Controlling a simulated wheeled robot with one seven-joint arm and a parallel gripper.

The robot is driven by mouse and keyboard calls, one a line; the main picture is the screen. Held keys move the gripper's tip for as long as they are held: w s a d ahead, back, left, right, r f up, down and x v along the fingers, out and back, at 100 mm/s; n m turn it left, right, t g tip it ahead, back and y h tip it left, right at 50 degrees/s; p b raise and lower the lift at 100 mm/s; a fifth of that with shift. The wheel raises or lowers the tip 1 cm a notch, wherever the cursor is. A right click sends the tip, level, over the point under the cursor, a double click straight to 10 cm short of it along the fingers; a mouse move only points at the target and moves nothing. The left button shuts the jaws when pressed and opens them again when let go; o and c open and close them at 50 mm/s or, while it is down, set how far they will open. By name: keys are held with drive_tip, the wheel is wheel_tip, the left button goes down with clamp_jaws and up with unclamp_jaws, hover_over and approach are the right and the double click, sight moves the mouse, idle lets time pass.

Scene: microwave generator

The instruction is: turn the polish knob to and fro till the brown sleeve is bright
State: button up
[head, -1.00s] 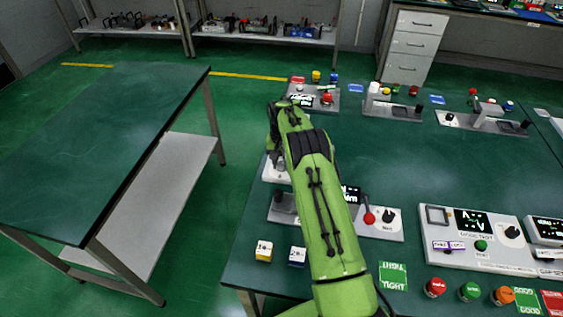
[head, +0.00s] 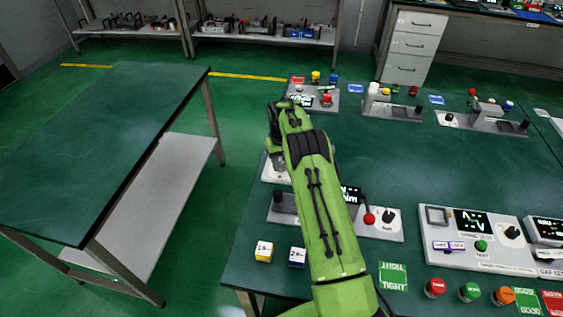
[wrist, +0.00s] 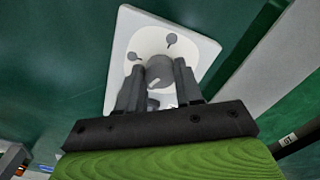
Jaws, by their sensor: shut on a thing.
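A white plate (wrist: 124,42) with a pale round dial shows in the wrist view, with a grey knob (wrist: 160,70) at its middle. My gripper (wrist: 158,80) has its two dark fingers on either side of this knob, closed on it. Two small grey marks lie on the dial beyond the knob. In the head view my green arm hides most of this unit; only a white edge (head: 270,172) shows beside my gripper (head: 277,160). I cannot make out a brown sleeve in either view.
A grey device with a red-ball lever (head: 369,218) stands just in front, partly behind my arm. A bare green table (head: 110,130) stands to the left.

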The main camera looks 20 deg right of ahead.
sight(282, 164)
drive_tip(key=o, duration=1)
drive_tip(key=shift+o, duration=0.2)
drive_tip(key=shift+r, duration=0.1)
wheel_tip(282, 164, up, 16)
drive_tip(key=p, duration=0.3)
drive_tip(key=shift+f, duration=0.2)
